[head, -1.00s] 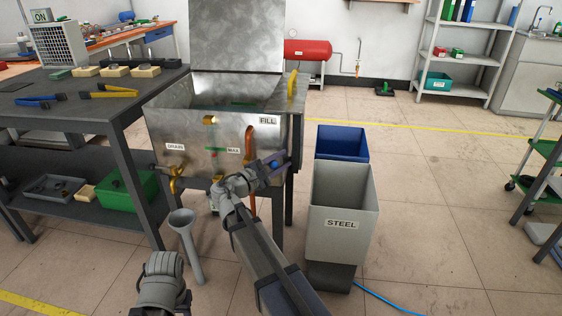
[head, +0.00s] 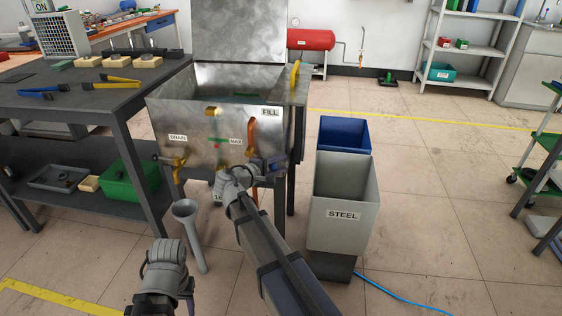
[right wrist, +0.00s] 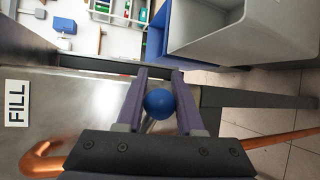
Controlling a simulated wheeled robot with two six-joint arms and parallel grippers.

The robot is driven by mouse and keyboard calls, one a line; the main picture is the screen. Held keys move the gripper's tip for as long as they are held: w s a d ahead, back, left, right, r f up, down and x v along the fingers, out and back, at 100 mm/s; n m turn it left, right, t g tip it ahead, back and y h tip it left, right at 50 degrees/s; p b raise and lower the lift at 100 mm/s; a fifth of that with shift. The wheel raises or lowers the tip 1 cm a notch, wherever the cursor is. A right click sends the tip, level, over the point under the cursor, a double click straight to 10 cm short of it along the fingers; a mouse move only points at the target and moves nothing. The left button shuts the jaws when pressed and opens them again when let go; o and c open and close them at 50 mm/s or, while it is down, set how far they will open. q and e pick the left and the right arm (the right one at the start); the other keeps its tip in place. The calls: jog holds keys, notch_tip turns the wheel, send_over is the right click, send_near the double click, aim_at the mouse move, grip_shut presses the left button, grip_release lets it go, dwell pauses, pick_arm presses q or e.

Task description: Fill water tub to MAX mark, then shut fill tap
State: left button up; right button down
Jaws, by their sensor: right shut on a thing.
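The steel water tub (head: 185,125) stands at the end of the dark bench, with its lid raised. Its front carries a FILL label (head: 270,112), a DRAIN label (head: 178,137) and a green mark beside the MAX label (head: 236,141). The water level is too small to tell. My right gripper (head: 272,168) is low at the tub's right front, by the copper fill pipe (head: 251,131). In the right wrist view, its fingers (right wrist: 158,95) are shut on the blue ball knob (right wrist: 160,103) of the fill tap.
A grey STEEL bin (head: 343,215) and a blue bin (head: 343,138) stand right of the tub. A grey funnel (head: 188,230) stands below the drain tap (head: 176,164). The bench (head: 60,95) holds tongs and blocks. Open floor lies to the right.

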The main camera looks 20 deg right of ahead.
aim_at(270, 168)
jog(key=shift+f, duration=0.15)
dwell(0.3)
jog(key=c, duration=0.5)
grip_release()
jog(key=p+v, duration=0.2)
jog(key=v, duration=0.6)
jog(key=shift+d, duration=0.1)
